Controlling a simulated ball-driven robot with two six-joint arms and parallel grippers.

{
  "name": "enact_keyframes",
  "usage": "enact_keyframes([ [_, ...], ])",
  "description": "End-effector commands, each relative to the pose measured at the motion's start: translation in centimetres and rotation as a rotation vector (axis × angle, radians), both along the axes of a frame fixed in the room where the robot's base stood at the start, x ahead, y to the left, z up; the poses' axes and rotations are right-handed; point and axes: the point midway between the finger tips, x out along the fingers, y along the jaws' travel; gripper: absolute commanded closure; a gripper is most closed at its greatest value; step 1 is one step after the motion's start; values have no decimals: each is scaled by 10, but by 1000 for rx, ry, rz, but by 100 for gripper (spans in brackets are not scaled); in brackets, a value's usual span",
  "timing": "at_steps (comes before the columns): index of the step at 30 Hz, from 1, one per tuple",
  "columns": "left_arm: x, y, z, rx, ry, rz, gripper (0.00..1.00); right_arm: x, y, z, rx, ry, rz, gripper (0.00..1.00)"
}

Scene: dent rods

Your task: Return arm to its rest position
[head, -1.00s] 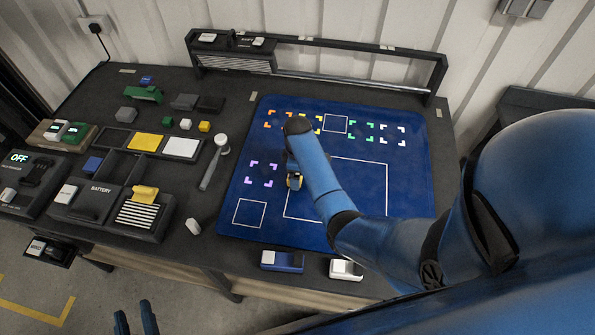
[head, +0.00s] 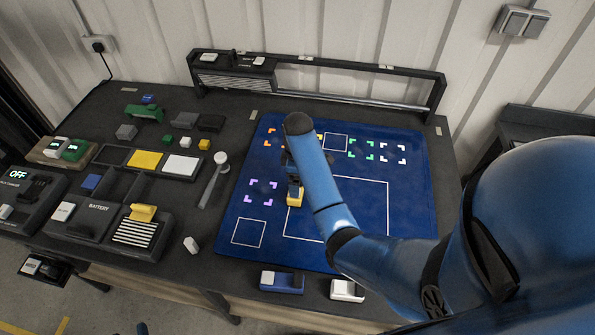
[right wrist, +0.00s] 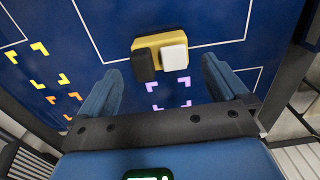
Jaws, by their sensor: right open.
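My right arm (head: 325,185) reaches over the blue mat (head: 410,215). Its gripper (right wrist: 160,68) is open, with the two blue fingers apart and nothing between them. A yellow block (head: 294,197) with a white part and a black part lies on the mat, near the left side of the large white square outline. It also shows beyond the fingertips in the right wrist view (right wrist: 148,40), apart from them. In the head view the arm hides most of the right gripper.
Coloured corner marks line the mat. A blue-and-white block (head: 281,281) and a white block (head: 346,290) lie at the table's front edge. A grey-handled tool (head: 214,180) lies left of the mat. Trays, devices and small blocks fill the table's left; a dark rack (head: 445,90) stands behind.

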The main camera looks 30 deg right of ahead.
Motion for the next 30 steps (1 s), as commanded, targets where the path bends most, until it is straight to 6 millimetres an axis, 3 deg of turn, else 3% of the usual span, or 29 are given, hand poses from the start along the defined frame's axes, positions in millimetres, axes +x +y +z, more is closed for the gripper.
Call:
enact_keyframes([
  [7,0,0,-3,0,0,0,57,0,0,29,0,-1,0,0],
  [17,0,0,-3,0,0,0,57,4,-1,35,-2,-22,-40,0],
  [22,0,0,-3,0,0,0,57,37,-4,41,-9,-186,-140,0],
  [27,0,0,-4,0,0,0,57,87,-10,72,12,-498,-279,0],
  [30,0,0,-5,0,0,0,57,103,-12,83,47,-673,-358,0],
])
